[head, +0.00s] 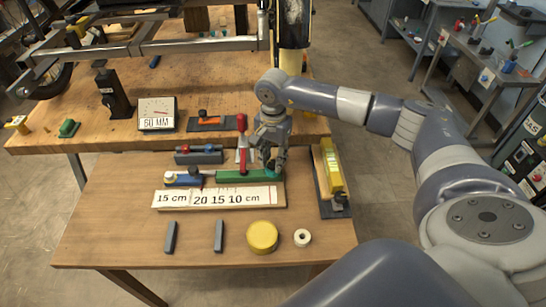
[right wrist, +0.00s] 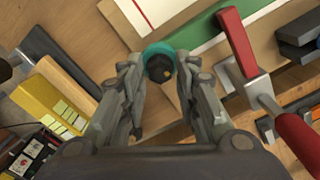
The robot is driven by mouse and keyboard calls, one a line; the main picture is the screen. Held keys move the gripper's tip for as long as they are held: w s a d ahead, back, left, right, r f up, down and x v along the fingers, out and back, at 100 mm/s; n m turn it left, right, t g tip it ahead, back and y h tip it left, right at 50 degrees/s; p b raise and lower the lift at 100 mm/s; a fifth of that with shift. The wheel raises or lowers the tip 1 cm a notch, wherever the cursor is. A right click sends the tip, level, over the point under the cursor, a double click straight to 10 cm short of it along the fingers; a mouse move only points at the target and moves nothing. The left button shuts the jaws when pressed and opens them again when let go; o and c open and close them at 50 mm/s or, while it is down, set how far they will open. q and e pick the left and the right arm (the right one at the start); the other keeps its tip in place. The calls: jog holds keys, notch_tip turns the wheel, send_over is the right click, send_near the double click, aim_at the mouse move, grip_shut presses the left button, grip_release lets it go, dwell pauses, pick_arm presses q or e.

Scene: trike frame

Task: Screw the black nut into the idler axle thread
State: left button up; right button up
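My right gripper (head: 268,168) points down at the right end of the green bar (head: 240,176) on the front table. In the right wrist view, a dark round piece (right wrist: 160,68) with a small brass-coloured spot sits inside a teal ring (right wrist: 157,50), between the fingertips of the right gripper (right wrist: 160,72). The dark piece looks like the black nut, but its hole and thread cannot be made out. The fingers stand apart on both sides of it, and no firm contact shows. I cannot identify the idler axle thread. My left gripper is out of view.
A red-handled clamp (head: 243,145) stands close beside the gripper. A yellow block (head: 332,168) lies to the right. A ruler board (head: 220,197), a yellow disc (head: 262,237) and a white ring (head: 302,237) lie in front. The trike frame (head: 190,46) is on the rear bench.

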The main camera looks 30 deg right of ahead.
jog(key=n, duration=0.6)
jog(key=shift+w, duration=0.1)
jog(key=n, duration=0.6)
jog(key=shift+a, duration=0.15)
jog(key=shift+c, duration=0.2)
jog(key=c, duration=0.5)
jog(key=shift+c, duration=0.2)
